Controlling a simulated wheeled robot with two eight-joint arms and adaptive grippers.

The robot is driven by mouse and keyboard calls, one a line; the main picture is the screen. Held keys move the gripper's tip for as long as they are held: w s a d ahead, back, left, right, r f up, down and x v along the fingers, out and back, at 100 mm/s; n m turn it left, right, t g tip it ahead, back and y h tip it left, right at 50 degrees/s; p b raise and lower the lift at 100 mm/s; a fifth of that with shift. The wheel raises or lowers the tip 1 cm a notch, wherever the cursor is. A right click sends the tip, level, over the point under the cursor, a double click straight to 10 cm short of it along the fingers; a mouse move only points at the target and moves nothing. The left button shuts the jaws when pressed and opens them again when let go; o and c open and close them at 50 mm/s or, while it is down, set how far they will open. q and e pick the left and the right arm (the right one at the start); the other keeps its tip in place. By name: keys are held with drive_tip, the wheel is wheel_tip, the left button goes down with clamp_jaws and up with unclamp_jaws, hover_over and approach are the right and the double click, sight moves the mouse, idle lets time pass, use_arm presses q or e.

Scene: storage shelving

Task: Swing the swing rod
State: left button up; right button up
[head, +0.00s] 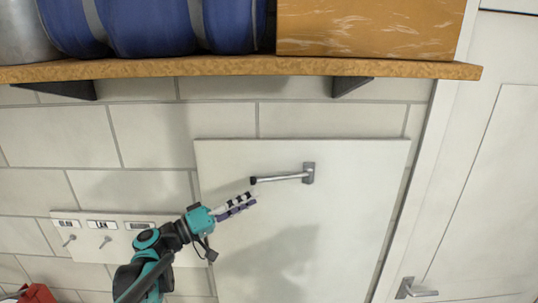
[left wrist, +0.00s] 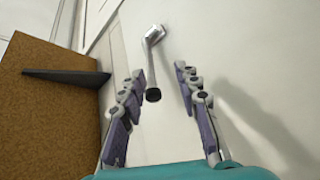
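The swing rod (head: 282,178) is a thin metal bar with a black tip, fixed by a bracket at its right end to a white wall panel (head: 300,250). It points left, nearly level. My left gripper (head: 250,201) is in front of the panel, just below and left of the rod's black tip. In the left wrist view the rod (left wrist: 152,62) extends toward me with its black end between the two open fingers (left wrist: 160,88). Neither finger visibly closes on it, and I cannot tell whether one touches it. My right gripper is not in view.
A wooden shelf (head: 230,67) above carries blue rolled items (head: 150,25) and a brown box (head: 370,25). A hook rack (head: 100,238) is on the tiled wall at lower left. A white door with a lever handle (head: 415,290) is at right. The panel around the rod is clear.

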sight(269, 179)
use_arm(q)
drive_tip(key=w+d+r, duration=0.1)
drive_tip(key=d, duration=0.1)
drive_tip(key=w+d+r+p, duration=0.1)
drive_tip(key=w+d, duration=0.1)
drive_tip(key=w+d+r+p, duration=0.1)
drive_tip(key=d, duration=0.1)
drive_tip(key=shift+w+r, duration=0.15)
drive_tip(key=shift+r, duration=0.25)
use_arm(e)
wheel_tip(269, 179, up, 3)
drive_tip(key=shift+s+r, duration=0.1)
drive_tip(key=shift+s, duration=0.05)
use_arm(q)
clamp_jaws()
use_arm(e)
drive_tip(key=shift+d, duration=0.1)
